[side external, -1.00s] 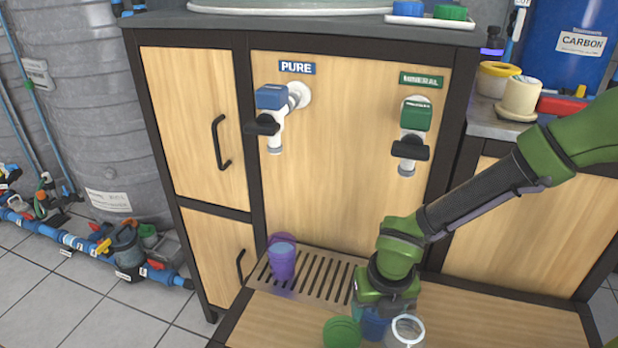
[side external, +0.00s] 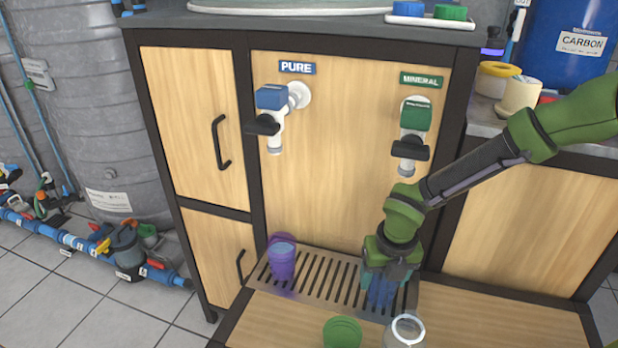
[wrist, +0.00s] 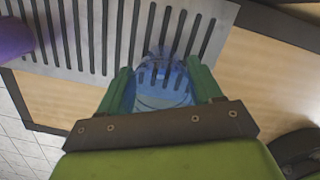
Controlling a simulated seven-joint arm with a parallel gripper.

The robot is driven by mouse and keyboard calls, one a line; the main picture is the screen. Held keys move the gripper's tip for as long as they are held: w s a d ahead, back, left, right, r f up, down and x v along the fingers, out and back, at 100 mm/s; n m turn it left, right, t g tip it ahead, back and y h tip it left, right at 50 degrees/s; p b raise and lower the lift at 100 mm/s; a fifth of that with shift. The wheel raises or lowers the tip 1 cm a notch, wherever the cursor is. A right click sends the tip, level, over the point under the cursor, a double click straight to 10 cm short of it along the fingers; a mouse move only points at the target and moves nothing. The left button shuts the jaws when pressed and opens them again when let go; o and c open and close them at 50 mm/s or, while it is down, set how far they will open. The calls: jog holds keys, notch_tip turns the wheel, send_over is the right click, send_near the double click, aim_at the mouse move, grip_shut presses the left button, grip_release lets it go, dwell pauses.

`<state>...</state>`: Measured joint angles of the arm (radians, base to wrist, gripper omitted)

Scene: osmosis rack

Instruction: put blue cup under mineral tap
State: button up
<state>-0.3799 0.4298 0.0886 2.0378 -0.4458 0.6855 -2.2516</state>
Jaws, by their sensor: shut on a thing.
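My gripper (side external: 380,284) is shut on the translucent blue cup (side external: 381,292), over the right part of the slotted drip tray in the side view. In the wrist view the blue cup (wrist: 162,86) sits between the green fingers of my gripper (wrist: 160,90), with tray slots showing through it. I cannot tell whether its base touches the tray. The mineral tap (side external: 412,140), white with a green block and black handle, is on the wooden panel above and slightly right of the cup. The green MINERAL label (side external: 421,81) is above it.
A purple cup (side external: 282,262) stands on the left of the drip tray (side external: 315,268). The pure tap (side external: 272,112) is above it. A green cup (side external: 342,333) and a clear glass (side external: 406,331) stand on the wooden surface in front of the tray.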

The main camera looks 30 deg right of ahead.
jog(key=shift+d, duration=0.1)
jog(key=o, duration=1.1)
